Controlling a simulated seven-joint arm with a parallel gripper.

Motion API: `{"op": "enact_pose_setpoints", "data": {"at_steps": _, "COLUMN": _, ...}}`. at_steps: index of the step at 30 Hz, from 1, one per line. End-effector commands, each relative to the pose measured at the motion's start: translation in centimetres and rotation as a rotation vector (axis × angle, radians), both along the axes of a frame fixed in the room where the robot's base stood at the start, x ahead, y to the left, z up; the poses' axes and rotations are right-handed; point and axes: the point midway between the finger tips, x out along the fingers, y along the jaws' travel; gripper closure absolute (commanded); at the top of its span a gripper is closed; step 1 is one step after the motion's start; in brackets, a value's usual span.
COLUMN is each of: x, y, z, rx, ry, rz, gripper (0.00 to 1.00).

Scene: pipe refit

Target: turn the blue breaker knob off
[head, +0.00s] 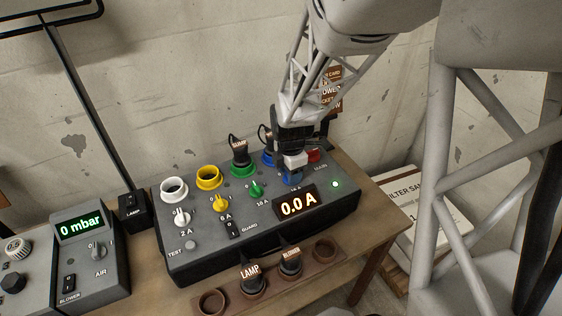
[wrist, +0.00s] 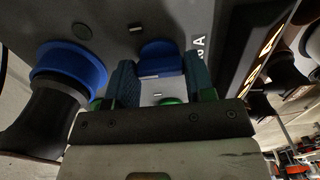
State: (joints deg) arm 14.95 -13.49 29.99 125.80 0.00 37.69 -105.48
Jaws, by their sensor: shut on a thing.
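The blue breaker knob (head: 292,178) sits on the sloping face of the grey breaker panel (head: 215,268), right of the green knob (head: 256,188). My gripper (head: 293,172) reaches down onto it from above and covers most of it in the head view. In the wrist view the blue knob (wrist: 160,60) lies between the two fingertips of my gripper (wrist: 161,72), which is shut on it. I cannot tell which way the knob points. A blue socket (wrist: 72,65) with a black plug in it stands left of the knob in the wrist view.
White (head: 181,217) and yellow (head: 220,203) knobs are further left, with matching sockets above. The display (head: 297,204) reads 0.0 A, and a green light (head: 335,184) glows beside it. LAMP (head: 251,275) and BLOWER (head: 290,262) plugs stand in a front rack.

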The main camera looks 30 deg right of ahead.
Motion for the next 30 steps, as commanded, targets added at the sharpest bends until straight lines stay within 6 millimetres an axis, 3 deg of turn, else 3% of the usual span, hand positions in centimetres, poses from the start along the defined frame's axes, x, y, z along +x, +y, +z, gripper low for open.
{"op": "enact_pose_setpoints", "data": {"at_steps": 11, "x": 0.01, "y": -0.01, "z": 0.04, "rx": 0.000, "ry": 0.000, "rz": 0.007, "gripper": 0.75}}
{"op": "enact_pose_setpoints", "data": {"at_steps": 12, "x": 0.01, "y": -0.01, "z": 0.04, "rx": 0.000, "ry": 0.000, "rz": 0.007, "gripper": 0.50}}
{"op": "enact_pose_setpoints", "data": {"at_steps": 17, "x": 0.01, "y": -0.01, "z": 0.02, "rx": 0.000, "ry": 0.000, "rz": 0.006, "gripper": 0.26}}
{"op": "enact_pose_setpoints", "data": {"at_steps": 30, "x": 0.03, "y": -0.01, "z": 0.57, "rx": 0.000, "ry": -0.001, "rz": 0.006, "gripper": 0.26}}
